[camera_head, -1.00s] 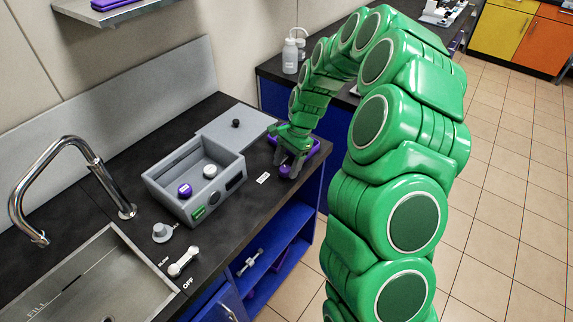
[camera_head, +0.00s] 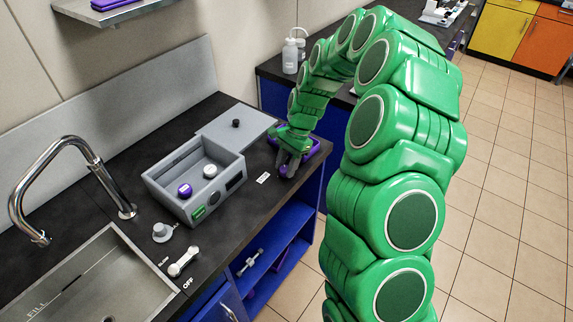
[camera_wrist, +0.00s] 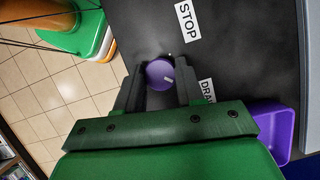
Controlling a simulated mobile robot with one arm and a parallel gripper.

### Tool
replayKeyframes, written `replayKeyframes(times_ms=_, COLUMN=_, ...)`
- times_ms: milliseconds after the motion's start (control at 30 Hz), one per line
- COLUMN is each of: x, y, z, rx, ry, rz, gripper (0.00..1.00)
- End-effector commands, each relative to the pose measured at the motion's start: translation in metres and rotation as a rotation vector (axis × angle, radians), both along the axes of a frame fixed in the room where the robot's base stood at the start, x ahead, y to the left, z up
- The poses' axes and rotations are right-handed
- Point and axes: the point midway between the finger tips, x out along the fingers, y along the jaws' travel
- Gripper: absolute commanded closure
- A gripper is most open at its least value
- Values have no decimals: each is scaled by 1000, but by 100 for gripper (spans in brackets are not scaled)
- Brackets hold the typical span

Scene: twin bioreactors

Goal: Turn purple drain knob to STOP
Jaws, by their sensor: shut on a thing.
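The round purple drain knob (camera_wrist: 159,75) sits on the dark countertop in the wrist view, with a short white mark on its top pointing right. My gripper (camera_wrist: 161,68) has one finger on each side of the knob and is shut on it. The white STOP label (camera_wrist: 187,21) lies beyond the knob, up and to the right. The DRAIN label (camera_wrist: 207,90), partly hidden, is to the right of the knob. In the head view my gripper (camera_head: 289,165) points down at the counter's right end and hides the knob.
A purple tray (camera_wrist: 270,118) is close to my gripper's right side in the wrist view. In the head view a grey box (camera_head: 172,197) with two round-topped items stands left of my gripper. A sink and faucet (camera_head: 75,142) are further left.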

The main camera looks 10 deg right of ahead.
Motion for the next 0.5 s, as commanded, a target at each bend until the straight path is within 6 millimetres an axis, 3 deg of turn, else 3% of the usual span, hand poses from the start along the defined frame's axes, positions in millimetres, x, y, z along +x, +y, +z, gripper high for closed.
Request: replayKeyframes(times_ms=500, x=2, y=1, z=0, rx=-2, ry=1, rz=385, gripper=93)
